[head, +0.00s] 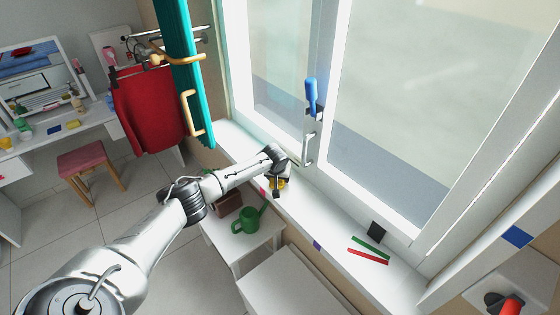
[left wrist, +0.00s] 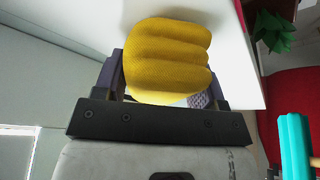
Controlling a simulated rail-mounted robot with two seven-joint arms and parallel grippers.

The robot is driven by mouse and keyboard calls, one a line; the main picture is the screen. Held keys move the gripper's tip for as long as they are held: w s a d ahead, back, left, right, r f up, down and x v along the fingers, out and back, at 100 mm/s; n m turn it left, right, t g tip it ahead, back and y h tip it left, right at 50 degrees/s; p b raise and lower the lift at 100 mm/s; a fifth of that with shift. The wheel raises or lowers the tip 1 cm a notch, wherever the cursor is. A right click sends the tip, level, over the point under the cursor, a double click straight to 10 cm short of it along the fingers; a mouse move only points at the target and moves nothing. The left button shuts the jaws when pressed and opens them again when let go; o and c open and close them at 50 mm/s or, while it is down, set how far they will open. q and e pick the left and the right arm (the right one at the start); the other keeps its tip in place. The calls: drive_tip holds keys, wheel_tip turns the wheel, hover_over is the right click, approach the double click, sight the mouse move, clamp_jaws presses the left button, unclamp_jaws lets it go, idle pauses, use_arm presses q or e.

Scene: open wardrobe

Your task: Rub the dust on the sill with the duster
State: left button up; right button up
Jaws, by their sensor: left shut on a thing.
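My left gripper (head: 278,181) is shut on the yellow ribbed duster (left wrist: 168,60). In the head view it is over the white window sill (head: 318,214), and only a little yellow shows beneath the gripper. In the left wrist view the duster fills the space between the fingers, with the white surface behind it. I cannot tell whether the duster touches the sill. A small grey textured patch (left wrist: 201,100) shows beside the duster; I cannot tell whether it is dust. My right gripper is not in view.
Green (head: 371,243) and red (head: 368,257) strips lie on the sill's right part. The window frame (head: 325,70) with a blue handle (head: 311,95) borders the sill. A green watering can (head: 249,220) stands on a low white table below. A teal door (head: 183,75) is at left.

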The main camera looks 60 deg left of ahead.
use_arm(q)
drive_tip(key=r+p, duration=0.1)
drive_tip(key=r, duration=0.1)
drive_tip(key=a+r+p, duration=0.1)
drive_tip(key=shift+r, duration=0.4)
drive_tip(key=shift+d+r+p, duration=0.15)
drive_tip(key=shift+r+p, duration=0.45)
drive_tip(key=shift+p, duration=0.25)
drive_tip(key=shift+r+p, duration=1.2)
